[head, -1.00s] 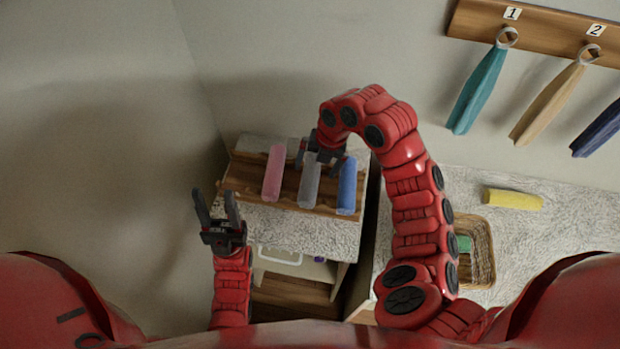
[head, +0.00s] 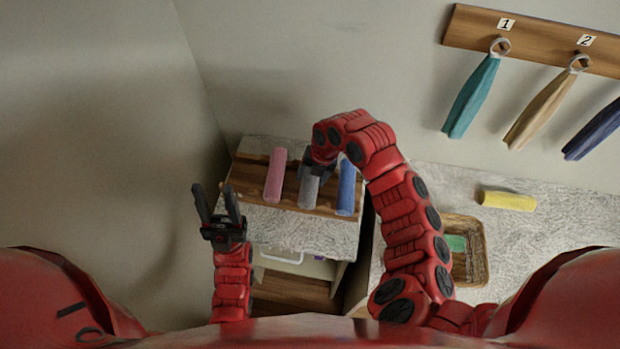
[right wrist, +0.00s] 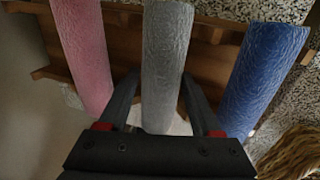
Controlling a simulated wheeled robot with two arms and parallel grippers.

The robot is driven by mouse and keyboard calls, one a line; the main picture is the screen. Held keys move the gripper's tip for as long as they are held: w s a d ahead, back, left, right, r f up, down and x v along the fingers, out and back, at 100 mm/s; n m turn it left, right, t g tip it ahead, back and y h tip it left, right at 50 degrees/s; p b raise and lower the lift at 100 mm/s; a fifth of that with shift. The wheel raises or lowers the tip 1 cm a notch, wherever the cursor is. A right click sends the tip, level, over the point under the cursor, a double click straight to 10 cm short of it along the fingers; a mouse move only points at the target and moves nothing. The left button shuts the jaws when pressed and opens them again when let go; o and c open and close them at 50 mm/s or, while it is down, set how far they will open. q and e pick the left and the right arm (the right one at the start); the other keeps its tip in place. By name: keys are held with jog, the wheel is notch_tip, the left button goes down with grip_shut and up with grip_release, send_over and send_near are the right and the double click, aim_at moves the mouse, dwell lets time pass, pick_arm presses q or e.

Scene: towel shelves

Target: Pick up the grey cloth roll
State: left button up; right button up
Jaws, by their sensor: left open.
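The grey cloth roll (head: 309,192) lies on a wooden rack between a pink roll and a blue roll. My right gripper (head: 318,170) is over its far part, which my arm and hand partly hide. In the right wrist view the grey roll (right wrist: 167,55) runs between the two fingers of that gripper (right wrist: 161,80). The fingers are apart, with gaps beside the roll near their bases; whether the tips touch it is unclear. My left gripper (head: 217,192) is open and empty, left of the rack.
The pink roll (head: 275,175) and blue roll (head: 346,188) lie close on either side. A wicker basket (head: 480,250) with a green item and a yellow roll (head: 508,201) are on the counter to the right. Towels hang from a wall rail (head: 540,38).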

jog(key=c, duration=0.7)
jog(key=shift+o, duration=0.2)
jog(key=shift+r, duration=0.1)
